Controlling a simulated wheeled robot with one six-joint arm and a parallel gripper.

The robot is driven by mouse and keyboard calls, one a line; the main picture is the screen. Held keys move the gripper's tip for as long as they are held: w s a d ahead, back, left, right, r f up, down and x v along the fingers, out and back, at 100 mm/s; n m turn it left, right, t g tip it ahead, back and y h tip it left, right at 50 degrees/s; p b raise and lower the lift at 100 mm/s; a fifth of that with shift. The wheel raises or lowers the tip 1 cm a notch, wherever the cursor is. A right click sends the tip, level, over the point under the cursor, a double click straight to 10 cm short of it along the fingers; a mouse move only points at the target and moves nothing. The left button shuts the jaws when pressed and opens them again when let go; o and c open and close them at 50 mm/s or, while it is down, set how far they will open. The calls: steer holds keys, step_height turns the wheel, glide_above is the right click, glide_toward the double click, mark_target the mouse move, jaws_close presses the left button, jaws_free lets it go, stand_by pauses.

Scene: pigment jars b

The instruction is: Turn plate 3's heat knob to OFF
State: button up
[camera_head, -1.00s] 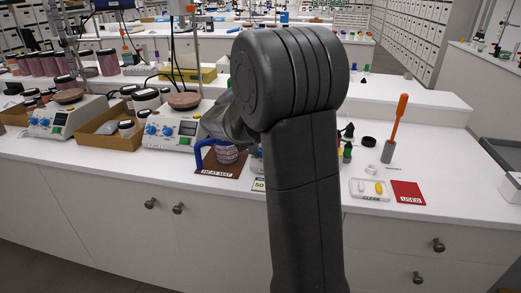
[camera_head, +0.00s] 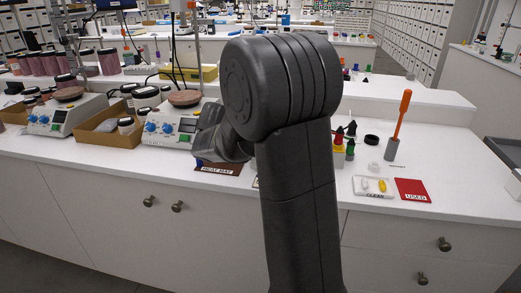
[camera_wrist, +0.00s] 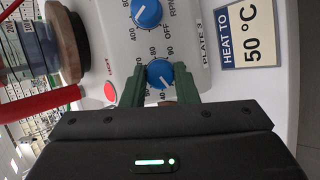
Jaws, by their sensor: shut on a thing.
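Plate 3's heat knob (camera_wrist: 160,74) is the lower blue knob in the wrist view, beside the printed PLATE 3 label and a scale with OFF and numbers. The green fingers of my gripper (camera_wrist: 160,84) are shut on it, one on each side. I cannot read for certain where its pointer stands. A second blue knob (camera_wrist: 146,12), marked RPM, sits above it, clear of the fingers. In the head view my arm hides plate 3 and my gripper's fingers.
A red button (camera_wrist: 110,91) lies left of the fingers. A HEAT TO 50 °C card (camera_wrist: 250,34) is at the right.

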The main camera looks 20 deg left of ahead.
steer(key=shift+n+t+b, duration=0.3)
steer(key=shift+n, duration=0.5)
steer(key=o, duration=1)
steer(key=shift+s, duration=0.15)
steer(key=v, duration=1.3)
steer(key=shift+s+r+p, duration=0.2)
steer(key=shift+s+p, duration=0.1)
steer(key=shift+p, duration=0.05)
steer(key=shift+w+f, duration=0.1)
steer(key=x, duration=1.3)
steer(key=shift+w+f+b, duration=0.15)
steer(key=shift+w+b, duration=0.15)
steer(key=shift+b, duration=0.05)
